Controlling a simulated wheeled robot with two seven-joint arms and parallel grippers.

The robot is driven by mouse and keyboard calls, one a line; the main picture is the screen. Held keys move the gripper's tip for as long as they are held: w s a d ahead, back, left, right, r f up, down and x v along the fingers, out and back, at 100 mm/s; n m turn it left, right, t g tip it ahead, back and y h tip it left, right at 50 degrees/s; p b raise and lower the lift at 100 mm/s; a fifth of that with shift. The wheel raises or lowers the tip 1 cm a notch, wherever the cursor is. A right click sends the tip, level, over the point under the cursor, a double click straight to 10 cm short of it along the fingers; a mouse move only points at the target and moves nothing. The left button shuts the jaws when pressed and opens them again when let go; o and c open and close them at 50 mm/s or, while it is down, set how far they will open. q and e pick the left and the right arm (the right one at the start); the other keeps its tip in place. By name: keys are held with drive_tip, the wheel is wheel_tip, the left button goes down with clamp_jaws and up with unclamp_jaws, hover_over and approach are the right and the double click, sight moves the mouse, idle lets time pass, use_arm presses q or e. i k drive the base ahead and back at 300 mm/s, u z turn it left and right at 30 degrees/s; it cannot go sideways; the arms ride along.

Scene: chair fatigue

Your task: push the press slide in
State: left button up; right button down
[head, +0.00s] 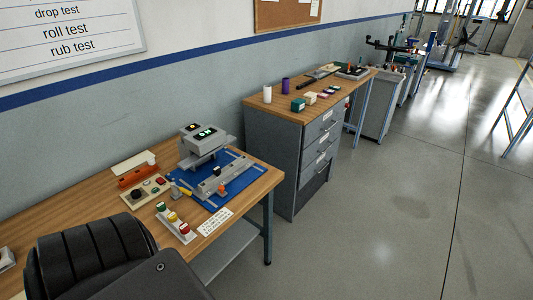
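A long grey slide (217,181) lies on the blue plate in front of the press head, out toward the bench's front side. A small orange part (221,189) is at the slide's near side. A yellow-tipped lever (182,190) is at the plate's left. Neither of my grippers shows in the head view.
A button box (175,222), a control panel (146,190) and a white label card (215,222) lie near the press. A black padded thing, perhaps a chair (90,250), blocks the lower left. A drawer cabinet (290,150) stands beyond the bench.

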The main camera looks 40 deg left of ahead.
sight(213, 184)
drive_tip(key=z, duration=0.05)
drive_tip(key=i, duration=0.95)
drive_tip(key=u, duration=2.15)
